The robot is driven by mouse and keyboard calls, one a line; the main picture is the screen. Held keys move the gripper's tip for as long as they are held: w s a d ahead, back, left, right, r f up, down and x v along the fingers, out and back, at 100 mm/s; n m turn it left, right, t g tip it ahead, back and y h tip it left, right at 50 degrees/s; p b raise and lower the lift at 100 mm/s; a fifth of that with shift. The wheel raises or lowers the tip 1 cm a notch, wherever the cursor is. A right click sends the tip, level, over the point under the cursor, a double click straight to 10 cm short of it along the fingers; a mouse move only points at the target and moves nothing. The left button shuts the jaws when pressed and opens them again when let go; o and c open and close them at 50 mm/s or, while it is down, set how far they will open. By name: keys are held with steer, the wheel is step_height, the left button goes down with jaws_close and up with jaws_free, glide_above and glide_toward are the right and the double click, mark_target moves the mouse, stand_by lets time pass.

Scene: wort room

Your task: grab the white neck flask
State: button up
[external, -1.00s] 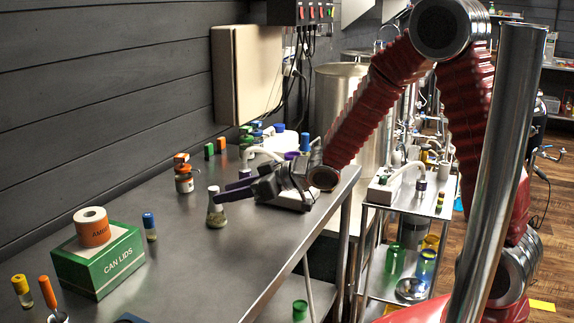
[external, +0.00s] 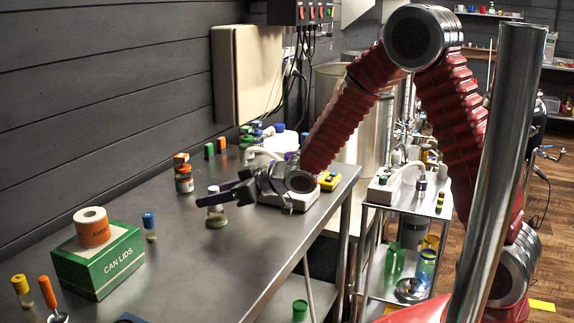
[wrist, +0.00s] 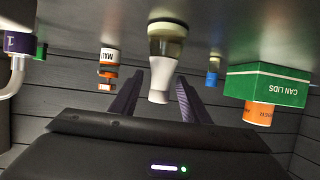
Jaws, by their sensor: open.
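The white neck flask (external: 217,220) stands on the steel table, with a clear conical body and some yellowish content. In the external view a dark purple finger crosses in front of its neck. In the wrist view, which is upside down, the flask (wrist: 164,72) lies between the two fingers, its white neck toward my palm. My gripper (external: 218,192) is open around the neck at neck height. The wrist view shows a gap between the neck and each finger of my gripper (wrist: 159,77). Contact cannot be made out.
An orange-topped jar (external: 184,180) stands behind the flask. A blue-capped vial (external: 149,228) and a green CAN LIDS box (external: 98,262) with an orange roll (external: 92,228) are to the left. A white device (external: 290,198) is to the right.

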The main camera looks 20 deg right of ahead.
steer(key=shift+c, duration=0.5)
jaws_close()
steer(key=shift+r, duration=0.1)
step_height(320, 180, up, 10)
steer(key=shift+f, duration=0.1)
stand_by(0.6)
stand_by(0.4)
